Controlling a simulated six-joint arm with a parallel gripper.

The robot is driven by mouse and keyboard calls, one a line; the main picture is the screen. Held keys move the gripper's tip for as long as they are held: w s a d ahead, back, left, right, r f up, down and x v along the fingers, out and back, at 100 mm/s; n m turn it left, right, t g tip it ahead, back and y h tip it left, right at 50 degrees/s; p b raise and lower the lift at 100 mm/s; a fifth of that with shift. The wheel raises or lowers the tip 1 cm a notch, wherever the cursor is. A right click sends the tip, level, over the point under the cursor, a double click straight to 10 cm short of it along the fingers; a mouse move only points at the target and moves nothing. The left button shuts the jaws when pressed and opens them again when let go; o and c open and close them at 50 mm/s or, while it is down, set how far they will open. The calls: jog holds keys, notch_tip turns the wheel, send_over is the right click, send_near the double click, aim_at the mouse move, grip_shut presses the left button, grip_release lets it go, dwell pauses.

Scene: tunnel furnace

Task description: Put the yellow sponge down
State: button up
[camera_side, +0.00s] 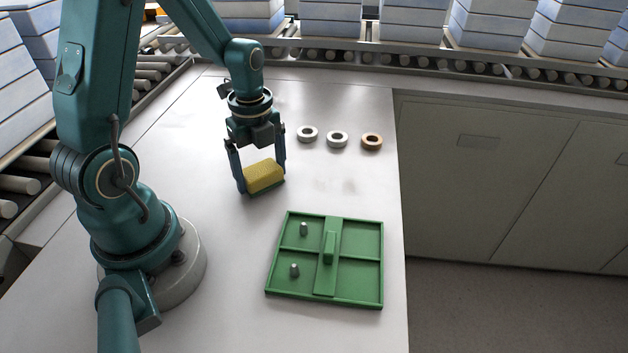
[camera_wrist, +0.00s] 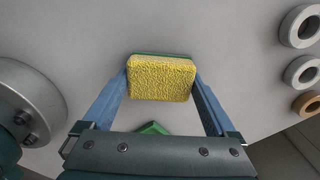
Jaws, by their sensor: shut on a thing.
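The yellow sponge (camera_side: 264,176) has a green underside and sits between the fingers of my gripper (camera_side: 263,180) in the side view. My gripper is shut on it. In the wrist view the sponge (camera_wrist: 161,78) shows its yellow face, with a green strip along its far edge, and the two blue fingers (camera_wrist: 161,88) press on its left and right ends. The sponge is low over the grey table (camera_side: 190,130); I cannot tell whether it touches the surface.
A green tray (camera_side: 374,306) with compartments, two grey pegs and a central handle lies nearer the camera. Two pale rings (camera_side: 299,137) (camera_side: 329,144) and a copper-coloured ring (camera_side: 364,146) lie to the right of my gripper. Roller conveyors with stacked blocks run behind. The table around the sponge is clear.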

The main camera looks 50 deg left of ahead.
aim_at(261, 169)
jog(key=o, duration=1)
jog(key=shift+f, duration=0.1)
jog(key=shift+c, duration=0.2)
notch_tip(261, 169, up, 11)
jog(key=s+d+r+n+t, duration=0.2)
jog(key=d+n, duration=0.3)
jog(key=n, duration=0.4)
jog(key=s+d+r+n+t, duration=0.2)
jog(key=d+n, duration=0.4)
jog(key=n, duration=0.3)
jog(key=shift+s+r+t, duration=0.2)
jog(key=shift+s+t, duration=0.6)
jog(key=shift+s, duration=0.45)
jog(key=shift+a, duration=0.1)
